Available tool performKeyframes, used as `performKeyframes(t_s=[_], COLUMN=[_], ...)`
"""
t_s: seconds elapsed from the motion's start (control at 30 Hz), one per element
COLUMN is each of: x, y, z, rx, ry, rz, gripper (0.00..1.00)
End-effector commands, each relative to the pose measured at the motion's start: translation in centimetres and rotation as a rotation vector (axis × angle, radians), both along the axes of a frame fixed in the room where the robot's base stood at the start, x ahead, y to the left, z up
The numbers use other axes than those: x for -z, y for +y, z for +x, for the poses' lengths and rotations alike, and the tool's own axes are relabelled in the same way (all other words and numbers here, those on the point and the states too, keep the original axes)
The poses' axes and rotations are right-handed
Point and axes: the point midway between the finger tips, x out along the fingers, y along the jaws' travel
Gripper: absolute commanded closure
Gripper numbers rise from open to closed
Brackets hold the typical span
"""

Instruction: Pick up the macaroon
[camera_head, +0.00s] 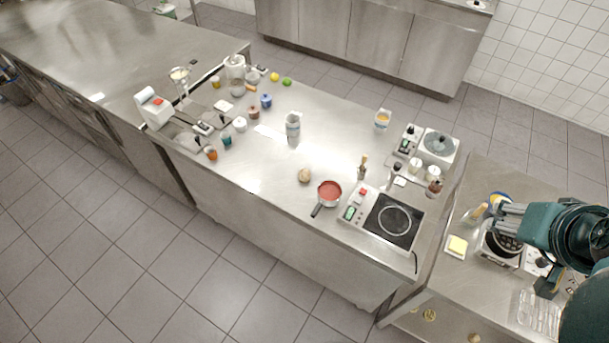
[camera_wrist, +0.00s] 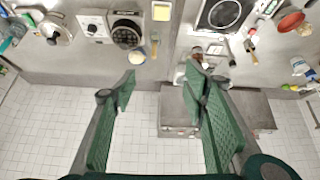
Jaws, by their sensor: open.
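A small round tan thing (camera_head: 304,175), which may be the macaroon, lies on the long steel counter left of the red-filled pan. It is too small to identify surely. My gripper (camera_head: 497,210) is at the right in the head view, above the side counter, well away from the tan thing. In the wrist view my gripper (camera_wrist: 162,80) has its two green fingers spread wide with nothing between them.
A pan (camera_head: 330,193) and an induction hob (camera_head: 392,220) stand right of the tan thing. Several jars and small items crowd the counter's left end. A yellow block (camera_head: 457,246) lies on the side counter.

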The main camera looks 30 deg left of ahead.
Motion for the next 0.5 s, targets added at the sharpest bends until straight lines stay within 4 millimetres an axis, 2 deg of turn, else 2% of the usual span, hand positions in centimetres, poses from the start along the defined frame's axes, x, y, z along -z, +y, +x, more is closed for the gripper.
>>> performKeyframes(t_s=[0.5], x=[-0.3], y=[6.6], z=[5.4], rx=[-0.252], ry=[0.093], rz=[-0.080], gripper=[0.56])
